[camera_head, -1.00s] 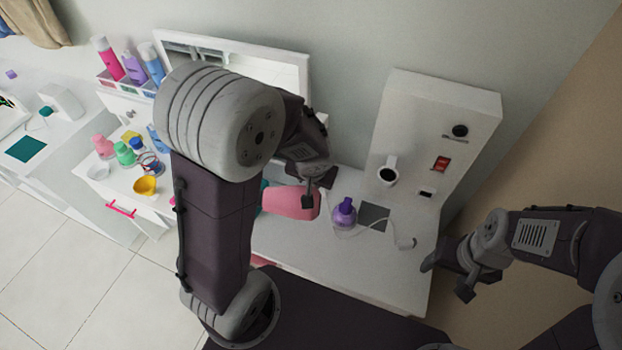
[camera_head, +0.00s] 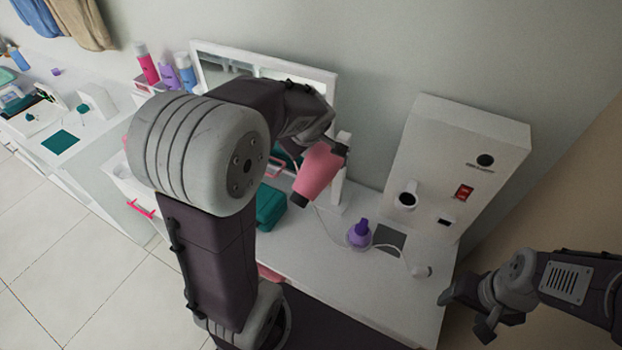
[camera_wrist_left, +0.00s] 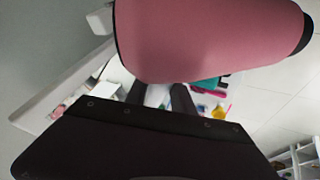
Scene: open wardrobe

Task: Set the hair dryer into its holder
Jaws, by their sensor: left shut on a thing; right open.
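The pink hair dryer (camera_head: 319,174) is in my left gripper (camera_head: 338,146), tilted with its dark end pointing down and left, above the white counter. In the left wrist view the dryer (camera_wrist_left: 205,40) fills the upper part, close to the gripper. The gripper is shut on it; the exact grip is partly hidden. A white panel (camera_head: 450,155) stands at the back right of the counter. A white ring-shaped holder (camera_head: 407,197) with a dark opening sticks out from it, empty and to the right of the dryer. My right gripper (camera_head: 464,312) is open and empty at the lower right.
A purple bottle (camera_head: 359,233) stands below the holder, near a dark square (camera_head: 390,236) and a white cord with a plug (camera_head: 421,271). The counter's front (camera_head: 385,300) is clear.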

